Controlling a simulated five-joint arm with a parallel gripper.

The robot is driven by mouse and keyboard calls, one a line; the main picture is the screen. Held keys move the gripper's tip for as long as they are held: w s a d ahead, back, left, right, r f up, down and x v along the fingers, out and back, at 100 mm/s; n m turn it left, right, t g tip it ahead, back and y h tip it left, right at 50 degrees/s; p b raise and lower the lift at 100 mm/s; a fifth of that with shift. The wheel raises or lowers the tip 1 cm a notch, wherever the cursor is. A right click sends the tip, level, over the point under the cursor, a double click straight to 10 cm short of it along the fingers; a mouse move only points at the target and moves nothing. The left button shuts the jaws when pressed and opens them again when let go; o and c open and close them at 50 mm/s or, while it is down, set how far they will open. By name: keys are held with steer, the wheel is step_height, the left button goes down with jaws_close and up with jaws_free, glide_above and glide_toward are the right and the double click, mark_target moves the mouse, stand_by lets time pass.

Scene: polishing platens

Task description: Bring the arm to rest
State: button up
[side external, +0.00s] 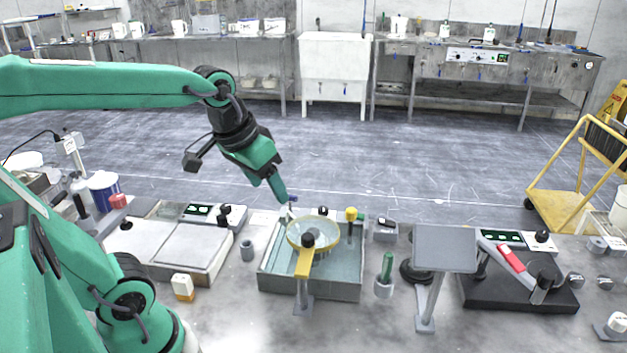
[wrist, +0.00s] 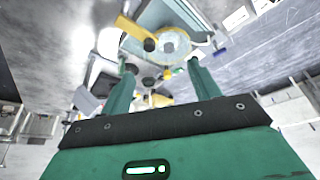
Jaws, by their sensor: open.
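My green arm reaches in from the left, and my gripper (side external: 281,190) hangs in the air, tilted down, above the far left corner of a grey tray (side external: 275,284). The wrist view shows my gripper's two green fingers (wrist: 160,68) apart, with nothing held between them. A round platen with a yellow rim (side external: 326,240) sits in the tray, under a yellow arm with a black knob (side external: 303,263). The platen (wrist: 173,46) also shows beyond the fingertips in the wrist view. From the side, the gap between the fingers is hard to see.
A flat-lidded unit (side external: 190,245) and a small grey cup (side external: 247,250) stand left of the tray. A green-handled tool in a holder (side external: 385,275), a grey panel on a stand (side external: 444,249) and a black-based machine (side external: 520,290) stand right. A yellow cart (side external: 560,203) stands beyond the bench.

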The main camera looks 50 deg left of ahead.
steer(key=s+d+f+m+t, duration=0.1)
steer(key=s+d, duration=0.1)
steer(key=s, duration=0.3)
steer(key=shift+d+f+m, duration=0.3)
steer(key=shift+d+f, duration=0.05)
steer(key=shift+f, duration=0.05)
